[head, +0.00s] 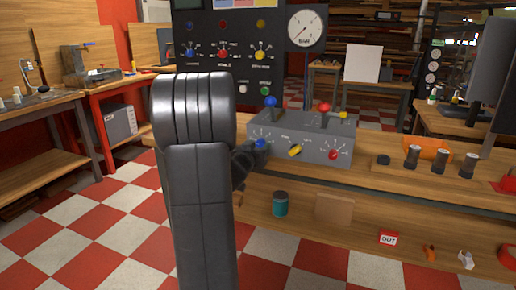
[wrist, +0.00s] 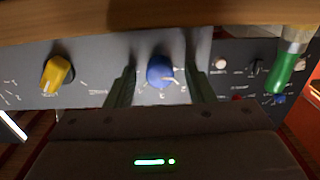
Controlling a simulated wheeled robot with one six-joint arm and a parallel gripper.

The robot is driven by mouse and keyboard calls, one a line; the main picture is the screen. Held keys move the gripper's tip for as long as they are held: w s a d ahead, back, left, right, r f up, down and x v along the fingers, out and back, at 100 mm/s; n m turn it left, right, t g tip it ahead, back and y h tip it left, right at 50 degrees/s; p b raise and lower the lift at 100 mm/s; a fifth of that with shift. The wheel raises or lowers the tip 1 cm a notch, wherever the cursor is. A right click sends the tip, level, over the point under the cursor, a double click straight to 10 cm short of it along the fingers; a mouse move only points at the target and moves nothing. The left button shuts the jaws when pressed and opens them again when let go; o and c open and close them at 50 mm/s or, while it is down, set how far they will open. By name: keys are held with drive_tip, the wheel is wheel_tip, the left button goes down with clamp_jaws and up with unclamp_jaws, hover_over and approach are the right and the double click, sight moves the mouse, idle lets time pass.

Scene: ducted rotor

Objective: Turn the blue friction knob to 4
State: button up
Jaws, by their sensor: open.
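The blue knob (head: 261,144) is on the sloped front of a grey control box (head: 313,153), at its left end, with a printed scale around it. In the wrist view the blue knob (wrist: 160,72) lies between the two fingers of my open gripper (wrist: 158,83), with a gap on each side. A pale mark shows on its face, but the scale figures are too small to read. In the head view my gripper (head: 244,160) is at the knob, mostly hidden behind my arm.
A yellow knob (head: 295,150) and a red knob (head: 333,155) share the box front. A blue-topped lever (head: 270,102) and a red-topped lever (head: 324,108) stand on top. In the wrist view a green handle (wrist: 284,72) is at the right. Dark cylinders (head: 439,160) stand on the bench.

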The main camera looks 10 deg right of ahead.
drive_tip(key=shift+w+d, duration=0.1)
drive_tip(key=shift+c, duration=0.4)
drive_tip(key=c, duration=0.9)
